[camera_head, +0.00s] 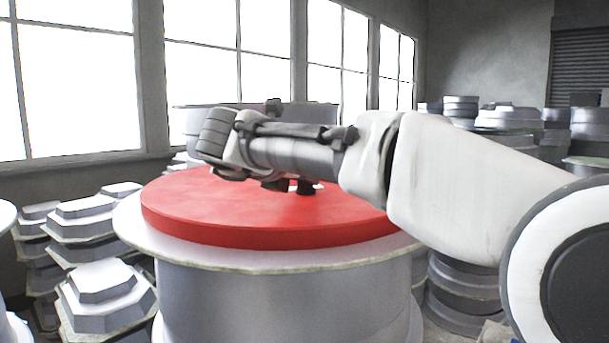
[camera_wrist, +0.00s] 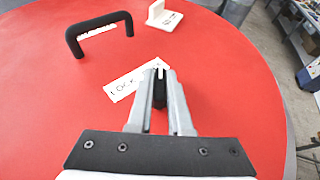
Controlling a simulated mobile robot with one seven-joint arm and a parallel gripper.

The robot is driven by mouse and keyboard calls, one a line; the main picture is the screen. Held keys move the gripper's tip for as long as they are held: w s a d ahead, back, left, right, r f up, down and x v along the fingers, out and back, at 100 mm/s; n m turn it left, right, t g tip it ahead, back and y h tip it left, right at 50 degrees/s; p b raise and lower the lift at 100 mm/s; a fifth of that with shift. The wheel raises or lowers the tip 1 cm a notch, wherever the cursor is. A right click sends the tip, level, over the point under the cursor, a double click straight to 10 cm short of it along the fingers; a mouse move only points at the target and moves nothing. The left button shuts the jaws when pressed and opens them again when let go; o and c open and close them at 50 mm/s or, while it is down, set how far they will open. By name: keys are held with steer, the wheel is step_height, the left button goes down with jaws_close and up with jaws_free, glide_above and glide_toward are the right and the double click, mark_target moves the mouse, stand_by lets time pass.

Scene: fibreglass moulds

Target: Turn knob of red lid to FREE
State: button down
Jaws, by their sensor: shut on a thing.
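The red lid (camera_head: 270,212) lies flat on a large pale drum, and its top fills most of the wrist view (camera_wrist: 60,110). The knob (camera_wrist: 159,92) is a small black piece with a white mark, between my gripper's fingers. My gripper (camera_wrist: 161,76) is shut on the knob, one finger on each side. A white label (camera_wrist: 122,86) reading LOCK lies on the lid just left of the fingertips; its right end is covered by a finger. No FREE marking is visible. In the head view my wrist hides the knob and fingertips.
A white bracket-like piece (camera_wrist: 163,16) stands near the lid's far edge. The drum (camera_head: 285,300) has a wide rim. Stacked grey moulds (camera_head: 85,220) crowd the left; more (camera_head: 465,290) stand right.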

steer(key=c, duration=0.8)
jaws_free()
steer(key=shift+c, duration=0.2)
